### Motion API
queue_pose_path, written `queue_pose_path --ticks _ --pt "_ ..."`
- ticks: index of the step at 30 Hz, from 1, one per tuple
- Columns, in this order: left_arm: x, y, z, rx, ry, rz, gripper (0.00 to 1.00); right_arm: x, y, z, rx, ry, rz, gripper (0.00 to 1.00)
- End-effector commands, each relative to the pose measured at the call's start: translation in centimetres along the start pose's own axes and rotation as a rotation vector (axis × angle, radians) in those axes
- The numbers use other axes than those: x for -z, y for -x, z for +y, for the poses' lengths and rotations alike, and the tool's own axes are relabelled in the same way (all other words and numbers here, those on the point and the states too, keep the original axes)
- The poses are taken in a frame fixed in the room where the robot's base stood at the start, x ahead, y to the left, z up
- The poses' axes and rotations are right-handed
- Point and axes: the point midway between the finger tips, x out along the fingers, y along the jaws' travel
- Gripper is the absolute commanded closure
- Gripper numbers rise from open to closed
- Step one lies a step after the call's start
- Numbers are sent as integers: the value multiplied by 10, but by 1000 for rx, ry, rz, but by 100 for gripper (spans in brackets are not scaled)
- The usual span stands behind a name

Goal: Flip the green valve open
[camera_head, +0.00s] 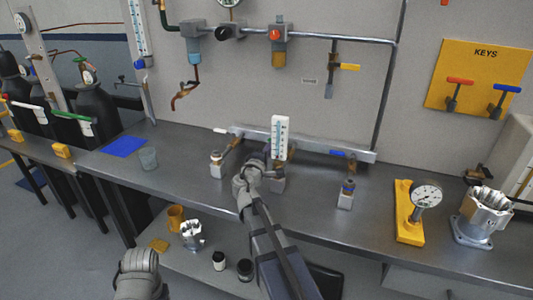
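A green lever handle (72,116) shows by the dark gas cylinders at the far left, well away from my arms. On the bench, a pipe rail (310,147) carries several valve fittings. The left one has a white handle (222,130) and the right one a blue handle (338,153). No green handle shows on this rail; the middle fitting (278,184) is partly hidden. My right gripper (257,160) is beside that middle fitting, behind my wrist; its fingers are too hidden to tell open from shut. My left arm shows at the bottom left; its fingers are not visible.
A white thermometer plate (280,137) stands by the middle fitting. A yellow gauge stand (408,212) and a metal housing (482,215) are at right. A lower shelf holds small parts.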

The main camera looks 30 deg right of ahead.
Motion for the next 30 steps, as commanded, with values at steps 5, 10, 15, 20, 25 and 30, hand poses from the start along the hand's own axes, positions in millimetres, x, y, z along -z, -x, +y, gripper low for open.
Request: queue_pose_path --ticks 5,10,15,20,25,30 --pt "0 0 0 0 0 0 34 0 -4 0 0 0 1 100" --pt "0 0 0 0 0 0 34 0 -4 0 0 0 1 100" --pt "0 0 0 0 0 0 34 1 -4 0 0 0 -4 100" --pt "0 0 0 0 0 0 34 5 -7 0 0 0 -35 100" --pt "0 0 0 0 0 0 34 7 -7 0 0 0 -60 100" --pt "0 0 0 0 0 0 34 12 -10 0 0 0 -100 100"
